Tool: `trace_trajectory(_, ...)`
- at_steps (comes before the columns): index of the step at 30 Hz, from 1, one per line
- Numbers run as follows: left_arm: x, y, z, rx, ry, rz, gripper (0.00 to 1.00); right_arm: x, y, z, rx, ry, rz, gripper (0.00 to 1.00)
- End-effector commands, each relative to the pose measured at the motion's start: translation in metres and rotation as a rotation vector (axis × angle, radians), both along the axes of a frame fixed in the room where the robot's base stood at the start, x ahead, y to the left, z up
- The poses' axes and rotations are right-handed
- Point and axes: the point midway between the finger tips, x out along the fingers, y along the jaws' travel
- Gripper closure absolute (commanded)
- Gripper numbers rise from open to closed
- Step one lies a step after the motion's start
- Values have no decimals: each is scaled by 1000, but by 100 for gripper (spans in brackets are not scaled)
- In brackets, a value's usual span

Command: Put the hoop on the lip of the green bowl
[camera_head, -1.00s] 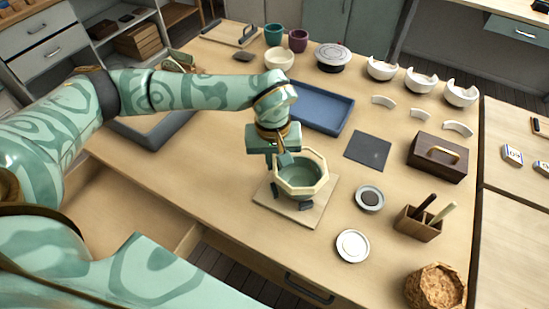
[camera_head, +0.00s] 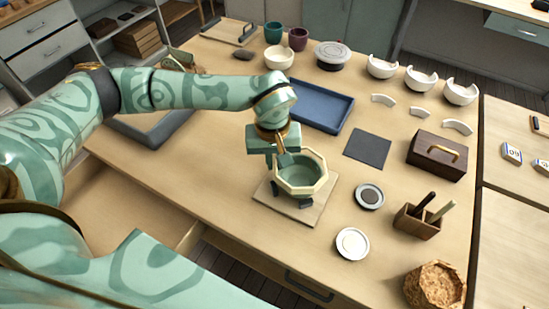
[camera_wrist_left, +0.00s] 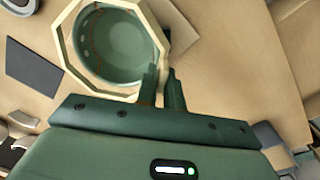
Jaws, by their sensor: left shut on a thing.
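The hoop (camera_head: 299,191) is a cream octagonal ring. It shows around the mouth of the green bowl (camera_head: 297,174), level with the lip or just above it; I cannot tell whether it touches all round. My left gripper (camera_head: 286,159) is shut on the far left side of the hoop. In the left wrist view, the fingers (camera_wrist_left: 163,87) meet the hoop (camera_wrist_left: 83,78) at its lower right corner, and the green bowl (camera_wrist_left: 117,47) shows inside the ring. The bowl's outer wall is mostly hidden. My right gripper is not in view.
The bowl stands on a square pale board (camera_head: 268,196). A blue tray (camera_head: 318,107) lies behind it and a dark mat (camera_head: 367,149) to the right. Round dishes (camera_head: 369,196) (camera_head: 352,243), a brush holder (camera_head: 417,222) and a dark box (camera_head: 437,156) stand further right.

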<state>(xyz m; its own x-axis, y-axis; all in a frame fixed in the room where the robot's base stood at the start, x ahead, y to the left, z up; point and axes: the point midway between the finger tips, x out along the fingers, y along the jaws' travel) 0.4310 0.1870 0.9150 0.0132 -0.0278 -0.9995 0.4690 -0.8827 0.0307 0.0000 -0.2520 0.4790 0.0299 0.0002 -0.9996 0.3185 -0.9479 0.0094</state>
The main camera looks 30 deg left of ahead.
Motion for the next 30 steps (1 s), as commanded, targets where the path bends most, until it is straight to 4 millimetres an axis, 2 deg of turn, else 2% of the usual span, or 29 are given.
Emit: trace_trajectory(30, 0, 0, -8, 1, 0, 1, 100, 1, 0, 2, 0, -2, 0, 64)
